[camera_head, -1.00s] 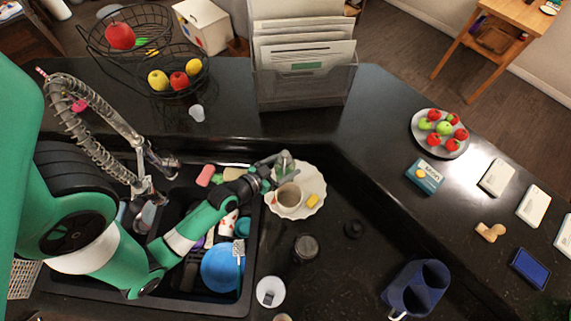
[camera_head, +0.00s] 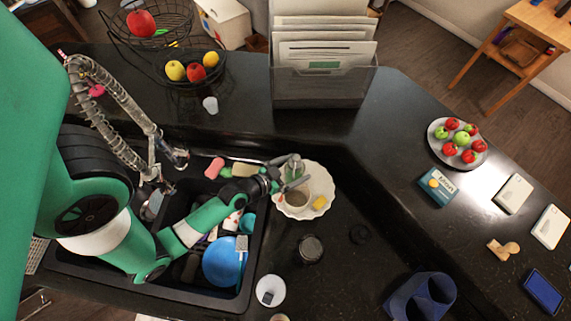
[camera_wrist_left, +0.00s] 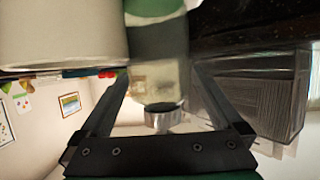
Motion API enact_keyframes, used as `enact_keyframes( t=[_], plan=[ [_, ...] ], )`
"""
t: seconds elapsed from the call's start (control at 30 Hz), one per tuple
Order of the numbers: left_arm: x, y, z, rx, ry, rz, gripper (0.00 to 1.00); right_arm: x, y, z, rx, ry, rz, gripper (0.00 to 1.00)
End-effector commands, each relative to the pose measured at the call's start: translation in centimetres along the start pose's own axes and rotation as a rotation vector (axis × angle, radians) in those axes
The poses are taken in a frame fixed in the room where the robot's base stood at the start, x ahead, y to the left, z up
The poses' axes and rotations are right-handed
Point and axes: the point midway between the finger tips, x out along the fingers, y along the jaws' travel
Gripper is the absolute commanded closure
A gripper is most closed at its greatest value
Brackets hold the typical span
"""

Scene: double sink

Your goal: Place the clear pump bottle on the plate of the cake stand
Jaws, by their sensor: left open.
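The clear pump bottle (camera_head: 293,172) stands upright at the back left of the white scalloped plate of the cake stand (camera_head: 313,208), beside a cup (camera_head: 297,195). A yellow piece (camera_head: 319,202) is on the plate's right side. My left gripper (camera_head: 297,169) is open, with its fingers on either side of the bottle. In the left wrist view the bottle (camera_wrist_left: 160,85) appears inverted between the spread fingers, its silver top downward. The pale cup (camera_wrist_left: 62,35) is close beside it. The bottle's base is partly hidden. My right gripper is out of view.
The black sink (camera_head: 215,295) with a blue bowl (camera_head: 222,262) lies left of the stand. A dark jar (camera_head: 309,249), a white cup (camera_head: 270,290) and a blue holder (camera_head: 420,298) are in front. A file rack (camera_head: 322,88) stands behind.

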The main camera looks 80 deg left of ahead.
Motion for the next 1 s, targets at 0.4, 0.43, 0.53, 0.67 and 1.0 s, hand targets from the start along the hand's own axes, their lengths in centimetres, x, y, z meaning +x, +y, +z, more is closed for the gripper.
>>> enact_keyframes(
  t=[0.4,0.43,0.53,0.67,1.0],
  plan=[
    [-9.1,-0.2,0.8,-0.005,-0.002,-0.009,0.0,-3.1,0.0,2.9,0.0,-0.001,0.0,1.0],
    [-9.8,-0.1,0.7,-0.005,0.0,-0.008,0.0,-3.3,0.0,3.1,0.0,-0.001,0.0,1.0],
    [-10.7,-0.3,0.7,-0.007,-0.007,-0.01,0.0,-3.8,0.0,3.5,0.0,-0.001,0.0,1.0],
    [-11.5,-0.1,0.4,-0.004,-0.003,-0.006,0.0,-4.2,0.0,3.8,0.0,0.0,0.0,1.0],
    [-11.9,0.0,0.0,0.001,0.0,0.0,0.0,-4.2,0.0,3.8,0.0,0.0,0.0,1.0]
  ],
)
